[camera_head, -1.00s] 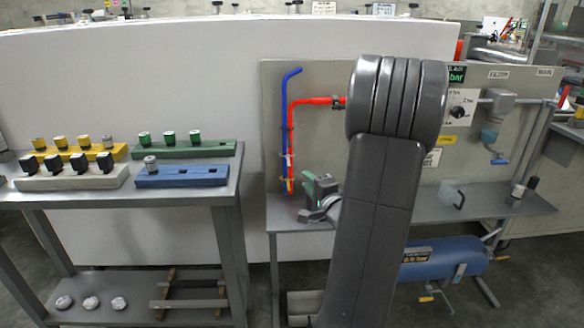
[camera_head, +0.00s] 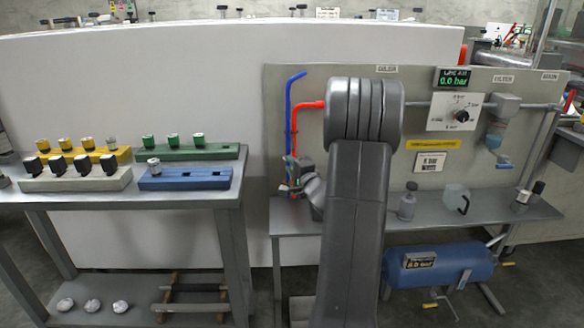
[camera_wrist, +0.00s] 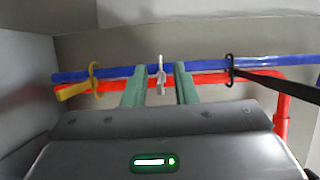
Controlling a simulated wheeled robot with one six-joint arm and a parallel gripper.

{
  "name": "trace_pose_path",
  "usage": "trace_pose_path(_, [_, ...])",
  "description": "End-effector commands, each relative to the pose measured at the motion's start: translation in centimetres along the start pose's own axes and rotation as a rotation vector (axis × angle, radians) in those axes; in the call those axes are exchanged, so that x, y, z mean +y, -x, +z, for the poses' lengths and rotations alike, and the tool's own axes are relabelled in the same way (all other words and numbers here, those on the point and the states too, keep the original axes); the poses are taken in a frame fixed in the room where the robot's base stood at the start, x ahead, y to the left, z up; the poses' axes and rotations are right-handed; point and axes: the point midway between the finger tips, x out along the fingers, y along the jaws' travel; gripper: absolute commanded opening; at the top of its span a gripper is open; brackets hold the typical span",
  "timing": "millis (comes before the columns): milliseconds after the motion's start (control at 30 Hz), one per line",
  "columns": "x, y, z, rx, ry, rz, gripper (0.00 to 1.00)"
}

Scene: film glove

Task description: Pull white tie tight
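The small white tie (camera_wrist: 161,76) is at the blue hose (camera_wrist: 208,66) in the wrist view, with a short tail pointing toward me. My gripper (camera_wrist: 160,80) is open, with its two green fingers apart, one on each side of the tie and touching neither side of it. The red hose (camera_wrist: 282,110) runs just below the blue one. In the head view my gripper (camera_head: 291,172) is at the hoses' lower part and the white tie cannot be made out there. The red hose (camera_head: 308,105) and blue hose (camera_head: 288,100) rise above it.
A yellow tie (camera_wrist: 94,78) is left of the white tie in the wrist view, and a black tie (camera_wrist: 231,70) is right. A grey bench (camera_head: 455,208) holds a bottle (camera_head: 407,203) and jug (camera_head: 456,198). A table with coloured blocks (camera_head: 190,178) stands left.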

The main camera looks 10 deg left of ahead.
Motion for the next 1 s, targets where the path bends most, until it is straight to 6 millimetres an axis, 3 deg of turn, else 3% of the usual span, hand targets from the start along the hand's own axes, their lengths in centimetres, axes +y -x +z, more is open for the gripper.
trace_pose_path(67, [-0.01, 0.02, 0.01, 0.0, 0.0, 0.0, 0.25])
trace_pose_path(200, [-0.01, 0.03, 0.01, 0.0, 0.0, 0.0, 0.02])
trace_pose_path(233, [-0.01, 0.04, 0.01, 0.0, 0.0, 0.0, 0.0])
trace_pose_path(1000, [0.02, 0.06, 0.01, 0.0, 0.0, 0.0, 0.0])
